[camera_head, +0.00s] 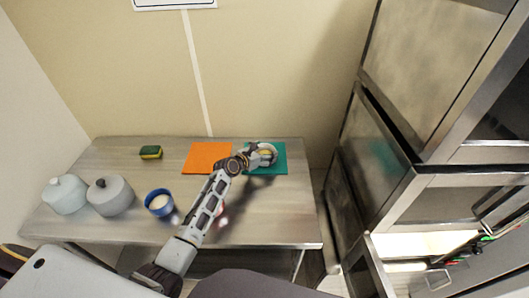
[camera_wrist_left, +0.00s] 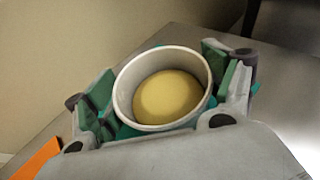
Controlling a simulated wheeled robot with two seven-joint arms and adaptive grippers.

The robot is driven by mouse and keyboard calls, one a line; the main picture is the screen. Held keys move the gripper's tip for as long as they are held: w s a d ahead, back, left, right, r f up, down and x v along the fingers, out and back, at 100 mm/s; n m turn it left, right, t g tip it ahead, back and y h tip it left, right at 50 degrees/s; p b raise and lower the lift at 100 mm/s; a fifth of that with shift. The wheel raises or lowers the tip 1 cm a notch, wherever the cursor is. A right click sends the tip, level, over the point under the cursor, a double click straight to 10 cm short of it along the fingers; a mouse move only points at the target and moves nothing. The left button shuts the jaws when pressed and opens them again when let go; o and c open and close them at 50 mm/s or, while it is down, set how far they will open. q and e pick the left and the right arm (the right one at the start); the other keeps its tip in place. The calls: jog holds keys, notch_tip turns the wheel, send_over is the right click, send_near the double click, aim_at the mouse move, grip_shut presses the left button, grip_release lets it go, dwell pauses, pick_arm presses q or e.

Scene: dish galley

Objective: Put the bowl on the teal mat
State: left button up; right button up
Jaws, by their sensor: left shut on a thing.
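My left gripper (camera_head: 262,156) is at the teal mat (camera_head: 281,166), at the back right of the table. It is shut on a pale grey bowl (camera_head: 270,149) with something round and yellow inside. In the left wrist view the bowl (camera_wrist_left: 121,95) sits upright between the two green finger pads of the gripper (camera_wrist_left: 160,85). Bits of teal mat (camera_wrist_left: 256,88) show around the fingers there. I cannot tell whether the bowl touches the mat. The gripper and arm hide part of the mat. My right gripper is not in view.
An orange mat (camera_head: 205,153) lies left of the teal mat. A green-yellow sponge (camera_head: 151,152) is farther left. Two lidded pots (camera_head: 65,195) (camera_head: 111,197) and a blue bowl (camera_head: 158,208) stand front left. A small reddish thing (camera_head: 222,213) is partly behind my arm. Steel cabinets (camera_head: 390,170) stand right.

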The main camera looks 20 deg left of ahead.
pick_arm(q)
jog(key=o, duration=1.2)
jog(key=shift+f, duration=0.1)
jog(key=shift+r, duration=0.2)
jog(key=v, duration=1.2)
